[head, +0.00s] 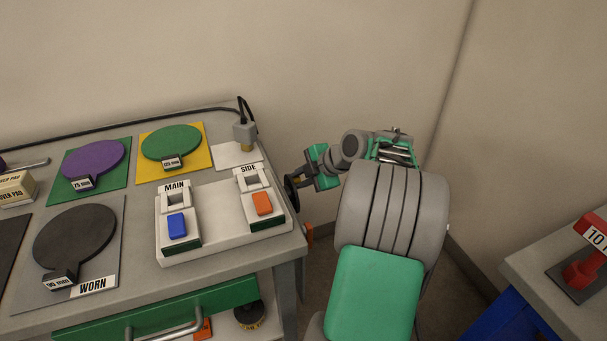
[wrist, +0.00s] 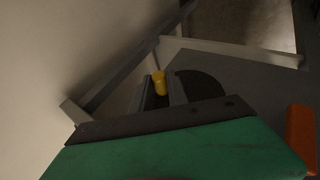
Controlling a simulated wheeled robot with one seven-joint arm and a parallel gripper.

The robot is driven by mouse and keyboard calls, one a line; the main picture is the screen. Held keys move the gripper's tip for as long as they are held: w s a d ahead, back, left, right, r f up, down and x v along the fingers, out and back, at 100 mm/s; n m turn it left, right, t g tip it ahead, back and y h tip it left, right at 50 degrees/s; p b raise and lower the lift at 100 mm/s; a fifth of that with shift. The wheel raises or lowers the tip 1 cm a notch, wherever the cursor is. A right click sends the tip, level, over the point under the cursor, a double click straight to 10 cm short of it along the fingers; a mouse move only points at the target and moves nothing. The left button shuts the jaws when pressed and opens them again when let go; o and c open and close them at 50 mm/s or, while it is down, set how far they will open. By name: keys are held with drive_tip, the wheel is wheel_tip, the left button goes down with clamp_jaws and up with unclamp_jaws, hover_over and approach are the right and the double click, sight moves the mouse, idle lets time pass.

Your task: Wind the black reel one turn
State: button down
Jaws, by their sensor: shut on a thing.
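The black reel (head: 291,194) shows as a narrow dark disc at the right side of the cart in the head view. In the wrist view the reel (wrist: 205,86) is a dark round face, partly hidden behind my gripper. A yellow crank knob (wrist: 158,78) stands at the reel's left part there. My gripper (wrist: 160,92) is shut on the yellow knob, with one finger on each side of it. In the head view my gripper (head: 301,182) reaches left to the reel, and the knob cannot be made out.
The cart top (head: 140,285) holds a switch panel (head: 205,247) with MAIN and SIDE switches and several coloured discs. An orange part (head: 309,236) sits on the cart's side below the reel; orange also shows in the wrist view (wrist: 300,138). Another table (head: 540,260) stands at right.

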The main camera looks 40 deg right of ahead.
drive_tip(key=shift+w+a+f+g+p, duration=0.1)
drive_tip(key=shift+a+f+g+p, duration=0.15)
drive_tip(key=shift+g+p, duration=0.35)
drive_tip(key=shift+f+g+y+p, duration=0.3)
drive_tip(key=shift+g+p, duration=0.1)
drive_tip(key=shift+g, duration=0.3)
drive_tip(key=shift+f, duration=0.1)
drive_tip(key=c, duration=1.6)
unclamp_jaws()
drive_tip(key=shift+a, duration=0.1)
drive_tip(key=o, duration=0.3)
drive_tip(key=shift+d, duration=0.2)
drive_tip(key=shift+r, duration=0.25)
drive_tip(key=shift+d+r, duration=0.15)
drive_tip(key=shift+r, duration=0.2)
drive_tip(key=p+v, duration=0.1)
drive_tip(key=v, duration=0.6)
